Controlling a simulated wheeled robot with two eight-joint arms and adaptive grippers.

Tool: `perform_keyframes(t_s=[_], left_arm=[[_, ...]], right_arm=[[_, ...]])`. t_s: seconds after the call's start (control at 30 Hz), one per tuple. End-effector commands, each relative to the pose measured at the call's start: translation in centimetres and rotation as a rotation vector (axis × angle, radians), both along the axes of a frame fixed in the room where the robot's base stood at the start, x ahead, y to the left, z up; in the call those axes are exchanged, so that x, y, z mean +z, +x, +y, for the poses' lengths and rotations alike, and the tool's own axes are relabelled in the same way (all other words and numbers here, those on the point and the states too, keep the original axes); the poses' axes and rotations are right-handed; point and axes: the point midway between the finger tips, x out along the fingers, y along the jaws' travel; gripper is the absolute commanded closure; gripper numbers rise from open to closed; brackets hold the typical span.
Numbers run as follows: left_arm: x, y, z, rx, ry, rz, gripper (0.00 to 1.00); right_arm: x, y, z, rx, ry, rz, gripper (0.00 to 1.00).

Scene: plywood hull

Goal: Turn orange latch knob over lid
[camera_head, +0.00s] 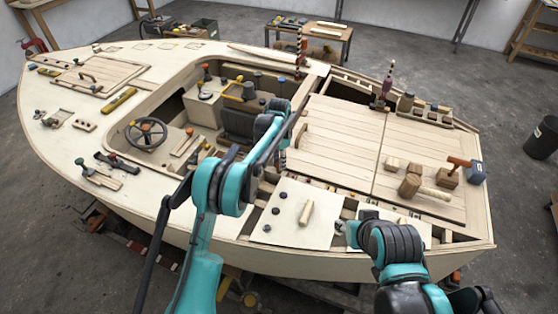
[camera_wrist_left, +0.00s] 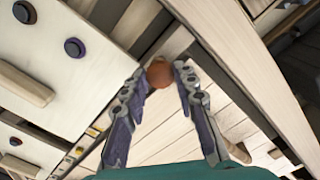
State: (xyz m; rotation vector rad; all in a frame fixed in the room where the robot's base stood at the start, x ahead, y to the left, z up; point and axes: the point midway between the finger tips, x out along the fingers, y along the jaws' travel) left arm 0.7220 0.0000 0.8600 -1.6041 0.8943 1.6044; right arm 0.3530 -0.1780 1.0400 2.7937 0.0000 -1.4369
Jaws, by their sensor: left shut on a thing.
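The orange latch knob (camera_wrist_left: 159,75) is a small round orange-brown ball in the left wrist view, beside a pale wooden frame strip. My left gripper (camera_wrist_left: 160,70) is shut on it, with one grey finger at each side. What holds the knob from below is hidden. A planked wooden lid (camera_wrist_left: 170,125) lies just below the knob in that view. In the head view, a planked hatch lid (camera_head: 340,130) covers the boat's deck right of my left arm. My left gripper's tips and the knob cannot be made out there. My right arm stands at the lower right.
A pale panel (camera_head: 279,228) with dark knobs and a wooden handle (camera_head: 306,213) lies near the front edge. A mallet (camera_head: 411,185) and wooden blocks rest on the right hatch. A steering wheel (camera_head: 146,133) and open cockpit lie left of my left arm.

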Motion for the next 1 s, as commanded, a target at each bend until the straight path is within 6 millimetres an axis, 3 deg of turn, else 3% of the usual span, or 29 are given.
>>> perform_keyframes(t_s=[0.43, 1.0], left_arm=[[-0.03, 0.02, 0.02, -0.246, 0.0, 0.0, 1.0], [-0.04, 0.03, 0.01, -0.289, 0.0, 0.0, 1.0]], right_arm=[[0.22, 0.0, 0.0, 0.0, 0.0, 0.0, 0.6], [0.24, 0.0, 0.0, 0.0, 0.0, 0.0, 0.6]])
